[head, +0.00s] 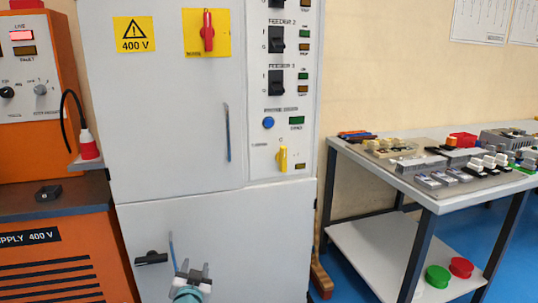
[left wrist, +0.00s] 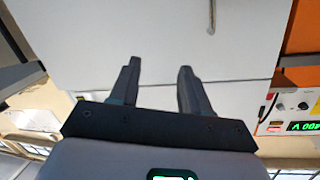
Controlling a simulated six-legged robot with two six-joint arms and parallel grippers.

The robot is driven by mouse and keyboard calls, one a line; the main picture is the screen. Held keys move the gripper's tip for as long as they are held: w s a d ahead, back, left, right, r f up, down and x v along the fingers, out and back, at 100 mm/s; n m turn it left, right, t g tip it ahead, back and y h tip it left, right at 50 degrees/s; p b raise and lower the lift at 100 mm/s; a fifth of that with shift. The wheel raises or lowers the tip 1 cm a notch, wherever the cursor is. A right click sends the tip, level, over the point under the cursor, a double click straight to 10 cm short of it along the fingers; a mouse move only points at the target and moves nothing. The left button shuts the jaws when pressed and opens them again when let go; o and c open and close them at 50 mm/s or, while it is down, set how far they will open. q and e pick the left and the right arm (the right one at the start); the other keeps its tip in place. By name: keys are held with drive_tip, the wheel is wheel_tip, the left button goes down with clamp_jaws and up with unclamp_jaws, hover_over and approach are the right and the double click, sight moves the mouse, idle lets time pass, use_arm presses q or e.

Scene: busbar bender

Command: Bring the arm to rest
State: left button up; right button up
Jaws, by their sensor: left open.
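My left gripper (head: 192,272) shows at the bottom of the head view, low in front of the grey cabinet (head: 180,110). Its two fingers are apart with nothing between them. In the left wrist view the same gripper (left wrist: 157,72) has its dark fingers spread against the pale cabinet front (left wrist: 110,30), and that view is rolled over. I cannot tell how far the fingertips are from the cabinet. My right gripper is in neither view.
An orange supply unit (head: 60,262) stands at left.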

use_arm(q)
drive_tip(key=s+f+g+h, duration=0.1)
drive_tip(key=s+f+g, duration=0.1)
drive_tip(key=s+f, duration=0.35)
drive_tip(key=s+f+g+h, duration=0.1)
drive_tip(key=s+f+g, duration=0.1)
drive_tip(key=f, duration=0.6)
drive_tip(key=s+d+f+n+g+h, duration=0.1)
drive_tip(key=s+d+f+g, duration=0.1)
drive_tip(key=s+f, duration=0.35)
drive_tip(key=s+d+f+g+h, duration=0.1)
drive_tip(key=s+f+g, duration=0.2)
drive_tip(key=s, duration=0.6)
drive_tip(key=s+d+f+n+g, duration=0.1)
drive_tip(key=s+d+f+g, duration=0.1)
drive_tip(key=s+f, duration=0.35)
drive_tip(key=s+d+n+g+h, duration=0.1)
drive_tip(key=s+d+g, duration=0.1)
drive_tip(key=s, duration=0.5)
drive_tip(key=s+d+n+g+h, duration=0.1)
drive_tip(key=s+d+n+g, duration=0.15)
drive_tip(key=s, duration=0.55)
wheel_tip(320, 180, up, 24)
drive_tip(key=a+p, duration=0.1)
drive_tip(key=p, duration=2.2)
drive_tip(key=shift+w+m, duration=0.35)
drive_tip(key=shift+m, duration=0.1)
drive_tip(key=shift+a, duration=0.1)
